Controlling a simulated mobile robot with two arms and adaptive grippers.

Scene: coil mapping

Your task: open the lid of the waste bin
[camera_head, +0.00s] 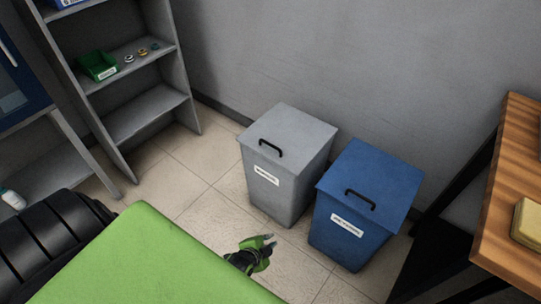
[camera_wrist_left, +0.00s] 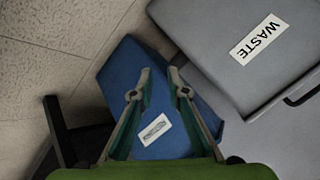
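The grey waste bin (camera_head: 288,165) stands on the floor against the wall, its flat lid (camera_head: 293,133) shut, with a black handle (camera_head: 271,148) near the front edge. The left wrist view shows its front with a "WASTE" label (camera_wrist_left: 257,40), and part of the handle (camera_wrist_left: 301,96) at the right edge. My left gripper (camera_head: 270,241) is low in front of the bins, apart from both. In the left wrist view its fingers (camera_wrist_left: 159,74) are apart with nothing between them; the blue bin shows behind them. My right gripper is out of view.
A blue bin (camera_head: 362,204) with a shut lid and black handle stands just right of the grey one. A wooden table (camera_head: 512,230) with a yellow object is at the right. Grey shelves (camera_head: 150,110) with a green tray (camera_head: 98,66) stand left. Tiled floor (camera_head: 200,190) is free between.

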